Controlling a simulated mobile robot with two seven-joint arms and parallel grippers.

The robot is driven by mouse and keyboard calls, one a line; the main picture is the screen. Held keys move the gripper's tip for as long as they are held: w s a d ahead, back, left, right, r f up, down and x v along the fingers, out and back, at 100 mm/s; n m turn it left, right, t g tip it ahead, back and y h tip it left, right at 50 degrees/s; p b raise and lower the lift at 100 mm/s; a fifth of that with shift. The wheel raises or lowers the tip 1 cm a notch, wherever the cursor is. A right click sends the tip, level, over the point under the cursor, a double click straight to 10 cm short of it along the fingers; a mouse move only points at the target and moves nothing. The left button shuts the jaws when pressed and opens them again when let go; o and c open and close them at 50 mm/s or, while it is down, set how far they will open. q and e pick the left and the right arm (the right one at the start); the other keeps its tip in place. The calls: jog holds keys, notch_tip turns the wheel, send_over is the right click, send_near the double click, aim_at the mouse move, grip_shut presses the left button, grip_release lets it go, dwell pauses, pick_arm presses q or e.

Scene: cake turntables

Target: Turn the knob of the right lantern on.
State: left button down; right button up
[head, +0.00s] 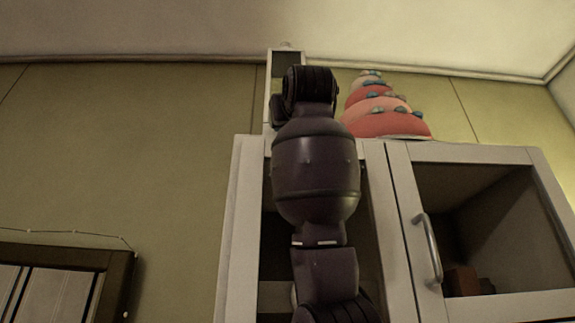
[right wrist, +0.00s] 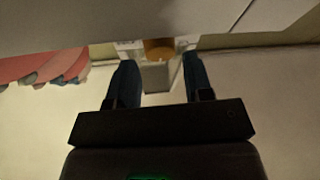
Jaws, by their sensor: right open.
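A lantern (head: 271,88) with a pale frame and a dark pane stands on top of the white cabinet, mostly hidden behind my right arm in the head view. In the right wrist view, which looks upside down, my right gripper (right wrist: 158,62) is open. Between and beyond its fingers show an amber-brown part (right wrist: 158,49) and a grey block (right wrist: 155,76), seemingly parts of the lantern. I cannot tell which part is the knob, or whether the fingers touch anything. No second lantern is visible. My left gripper is not in view.
A tiered red and pink cake (head: 381,121) stands right of the lantern on the cabinet (head: 374,155). It also shows at the left in the right wrist view (right wrist: 50,66). The cabinet has a glass door with a metal handle (head: 428,248). A dark frame (head: 118,280) is at lower left.

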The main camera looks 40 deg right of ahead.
pick_arm(q)
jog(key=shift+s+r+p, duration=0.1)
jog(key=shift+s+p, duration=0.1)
jog(key=shift+p, duration=0.3)
pick_arm(e)
jog(key=shift+x, duration=1.45)
jog(key=shift+s, duration=0.1)
jog(key=c, duration=0.6)
jog(key=shift+a+m+h+b, duration=0.1)
jog(key=shift+m+h+b, duration=0.35)
jog(key=shift+m, duration=0.85)
jog(key=shift+c, duration=0.2)
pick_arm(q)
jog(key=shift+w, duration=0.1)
pick_arm(e)
jog(key=shift+m+g+h, duration=0.4)
jog(key=shift+m+h, duration=0.15)
jog(key=shift+m, duration=0.25)
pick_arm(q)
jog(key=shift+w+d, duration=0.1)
